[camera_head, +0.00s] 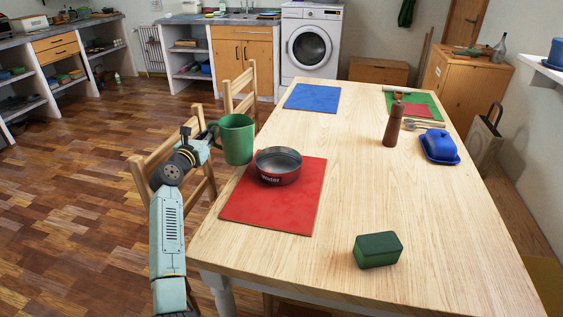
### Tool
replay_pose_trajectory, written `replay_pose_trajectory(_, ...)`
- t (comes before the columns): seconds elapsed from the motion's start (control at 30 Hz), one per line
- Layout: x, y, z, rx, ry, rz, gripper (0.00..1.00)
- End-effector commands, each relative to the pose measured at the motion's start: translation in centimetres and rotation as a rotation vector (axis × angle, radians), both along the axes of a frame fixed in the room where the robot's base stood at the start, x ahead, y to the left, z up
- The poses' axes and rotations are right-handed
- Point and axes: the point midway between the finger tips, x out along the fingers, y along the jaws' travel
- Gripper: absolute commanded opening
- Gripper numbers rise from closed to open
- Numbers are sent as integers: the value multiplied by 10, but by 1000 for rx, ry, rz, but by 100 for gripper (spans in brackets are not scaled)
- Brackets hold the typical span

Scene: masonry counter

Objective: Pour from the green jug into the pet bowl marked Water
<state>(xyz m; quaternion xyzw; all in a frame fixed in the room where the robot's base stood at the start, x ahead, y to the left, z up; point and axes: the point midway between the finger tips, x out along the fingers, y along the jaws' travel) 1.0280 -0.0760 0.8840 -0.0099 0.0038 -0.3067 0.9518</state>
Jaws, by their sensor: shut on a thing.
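The green jug (237,140) is held upright at the left edge of the table, to the upper left of the bowl. My gripper (213,134) is shut on the jug at its left side; the fingertips are partly hidden. The pet bowl (278,167) is dark red with a grey metal inside and the word Water on its front. It stands on a red placemat (270,212). I cannot see what is inside the jug.
Wooden chairs (165,150) stand along the left edge. The table's middle is clear.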

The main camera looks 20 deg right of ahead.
Motion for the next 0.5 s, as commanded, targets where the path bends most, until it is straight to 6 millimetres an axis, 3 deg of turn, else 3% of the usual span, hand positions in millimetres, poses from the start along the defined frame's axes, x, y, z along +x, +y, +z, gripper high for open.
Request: replay_pose_trajectory(0.5, -2, -2, 11, 30, -29, 1, 0)
